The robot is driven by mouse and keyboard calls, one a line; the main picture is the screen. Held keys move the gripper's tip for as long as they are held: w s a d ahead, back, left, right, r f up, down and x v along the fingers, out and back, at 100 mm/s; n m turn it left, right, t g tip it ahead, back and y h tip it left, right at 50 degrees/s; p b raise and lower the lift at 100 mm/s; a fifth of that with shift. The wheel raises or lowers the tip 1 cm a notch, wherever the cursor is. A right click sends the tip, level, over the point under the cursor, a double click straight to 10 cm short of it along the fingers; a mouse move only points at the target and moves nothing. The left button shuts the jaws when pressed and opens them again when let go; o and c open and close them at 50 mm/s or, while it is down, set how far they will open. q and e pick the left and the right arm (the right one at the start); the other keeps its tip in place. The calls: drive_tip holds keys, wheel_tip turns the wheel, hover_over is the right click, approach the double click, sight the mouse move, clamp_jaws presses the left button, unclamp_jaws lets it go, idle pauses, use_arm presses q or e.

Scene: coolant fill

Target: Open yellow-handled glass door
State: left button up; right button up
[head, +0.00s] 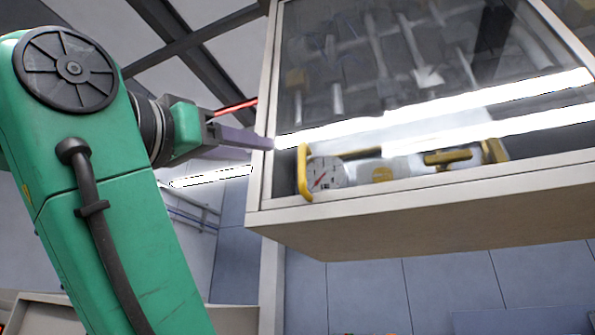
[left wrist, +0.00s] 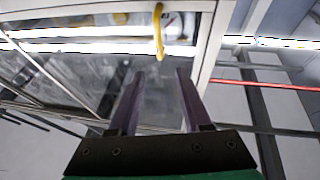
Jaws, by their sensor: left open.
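The glass door (head: 345,105) fronts a pale wall cabinet at the upper right of the head view and looks shut. Its yellow handle (head: 303,173) stands upright at the lower left corner of the door. My left gripper (head: 268,142) is open and empty, just left of and above the handle in the head view. In the left wrist view the two dark fingers (left wrist: 160,74) are spread apart. The yellow handle (left wrist: 158,38) lies beyond the fingertips, between their lines, apparently apart from them. My right gripper is in neither view.
The cabinet's pale underside (head: 420,221) juts out below the door. Behind the glass are a round gauge (head: 327,174), brass fittings (head: 450,158) and hanging tools. Bright reflections cross the glass. A thin red bar (left wrist: 268,84) runs beside the cabinet.

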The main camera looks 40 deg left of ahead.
sight(300, 160)
use_arm(q)
drive_tip(key=p+x, duration=0.2)
drive_tip(key=x, duration=0.3)
drive_tip(key=p+x, duration=0.3)
drive_tip(key=x, duration=0.2)
drive_tip(key=p+x, duration=0.2)
drive_tip(key=x, duration=0.3)
drive_tip(key=shift+w+f+p, duration=0.15)
drive_tip(key=shift+f+p, duration=0.1)
drive_tip(key=shift+p, duration=0.05)
drive_tip(key=shift+w+f, duration=0.1)
drive_tip(key=shift+w, duration=0.2)
drive_tip(key=shift+s, duration=0.1)
clamp_jaws()
